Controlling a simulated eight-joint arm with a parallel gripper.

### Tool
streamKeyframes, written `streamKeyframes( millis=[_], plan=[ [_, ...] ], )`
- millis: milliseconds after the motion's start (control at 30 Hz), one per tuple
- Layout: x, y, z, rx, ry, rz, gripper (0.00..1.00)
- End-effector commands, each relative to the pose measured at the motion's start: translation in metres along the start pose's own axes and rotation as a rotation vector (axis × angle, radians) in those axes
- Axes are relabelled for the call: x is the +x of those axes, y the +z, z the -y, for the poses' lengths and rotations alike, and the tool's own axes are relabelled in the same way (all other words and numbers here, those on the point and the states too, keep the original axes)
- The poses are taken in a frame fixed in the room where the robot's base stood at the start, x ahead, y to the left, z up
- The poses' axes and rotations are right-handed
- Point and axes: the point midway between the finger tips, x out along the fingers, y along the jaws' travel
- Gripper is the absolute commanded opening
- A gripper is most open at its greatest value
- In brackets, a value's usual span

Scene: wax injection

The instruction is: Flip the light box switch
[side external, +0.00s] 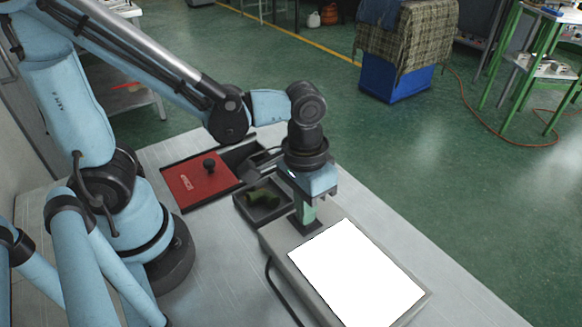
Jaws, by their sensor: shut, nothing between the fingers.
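The light box (357,275) is a grey flat box on the table, right of centre. Its top panel shows bright white. My gripper (306,222) points down at the back-left corner of the light box, right over its top edge. It is shut with nothing in it. The light box switch is not clearly visible; the fingers and a dark patch under them cover that corner. I cannot tell whether the fingertips touch the box.
A dark tray (243,213) with a green piece (263,197) sits just left of my gripper. A dark cable (270,285) runs beside the light box. The table's right side (385,220) is clear.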

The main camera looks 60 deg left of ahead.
Motion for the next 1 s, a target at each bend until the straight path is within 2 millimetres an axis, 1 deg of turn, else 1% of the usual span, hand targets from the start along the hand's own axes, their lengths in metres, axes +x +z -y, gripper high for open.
streamKeyframes(
  millis=[167, 267, 800, 1000],
  plan=[
    [-0.014, 0.0, 0.001, -0.002, -0.004, -0.001, 0.0],
    [-0.026, -0.001, 0.001, -0.003, -0.006, -0.002, 0.0],
    [-0.1, -0.001, 0.001, -0.004, -0.009, -0.003, 0.0],
    [-0.124, -0.001, 0.0, -0.003, -0.01, -0.003, 0.0]
  ],
)
